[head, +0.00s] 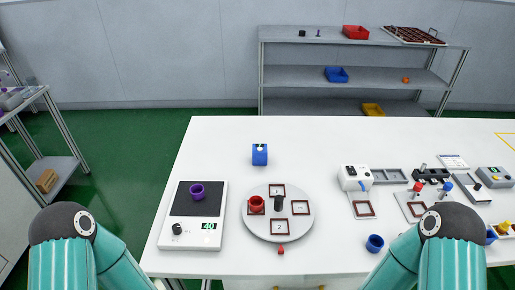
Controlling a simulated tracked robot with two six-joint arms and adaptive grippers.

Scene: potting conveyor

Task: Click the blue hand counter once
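A small blue box-shaped object (260,158) stands upright on the white table, left of centre and behind the round turntable. It has a pale, partly green patch at its top and looks like the blue hand counter. Any digits on it are too small to read. Nothing touches it. My two arms come in at the bottom left and bottom right corners. Neither gripper shows in the head view, so whether they are open or shut is hidden.
A scale (163,236) bearing a purple pot (197,191) is at left. A turntable (270,237) with a red pot (256,204) is in front of the counter. A white device (353,174), fixtures and a blue cup (375,243) are right. Table around the counter is clear.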

